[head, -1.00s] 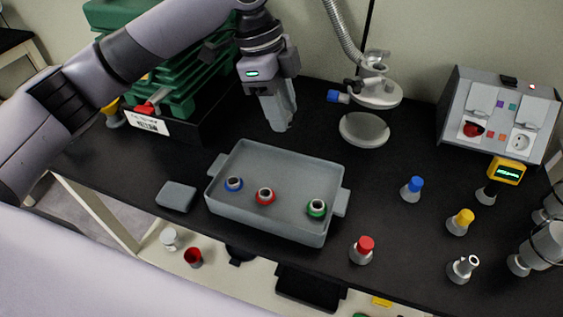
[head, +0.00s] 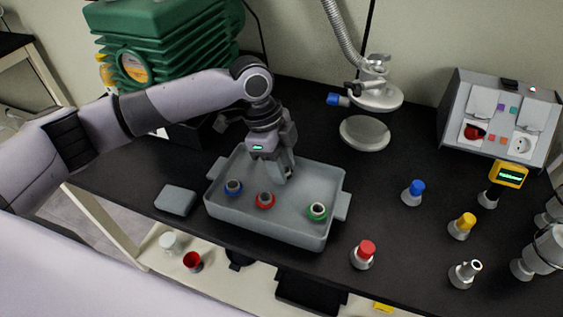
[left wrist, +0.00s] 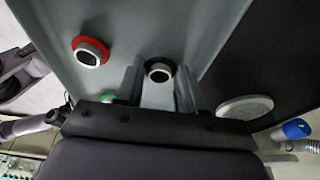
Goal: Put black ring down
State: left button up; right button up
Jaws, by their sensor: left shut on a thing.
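My left gripper (head: 283,172) is over the back part of the grey tray (head: 333,192), pointing down. It is shut on the black ring (left wrist: 160,70), which has a metal insert and sits between the fingers in the left wrist view. The fingers hide the ring in the head view, and I cannot tell whether it touches the tray floor. The red ring (left wrist: 90,52) also shows in the left wrist view.
A grey block (head: 175,200) lies left of the tray. Blue-, red- and yellow-capped fittings (head: 362,255) stand to the right. A round metal plate (head: 365,132) is behind the tray, and a green ribbed machine (head: 180,40) stands at back left. The tray's back right is clear.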

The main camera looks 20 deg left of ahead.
pick_arm(q)
jog(key=o, duration=0.8)
jog(key=shift+c, duration=0.2)
jog(key=v, duration=1.2)
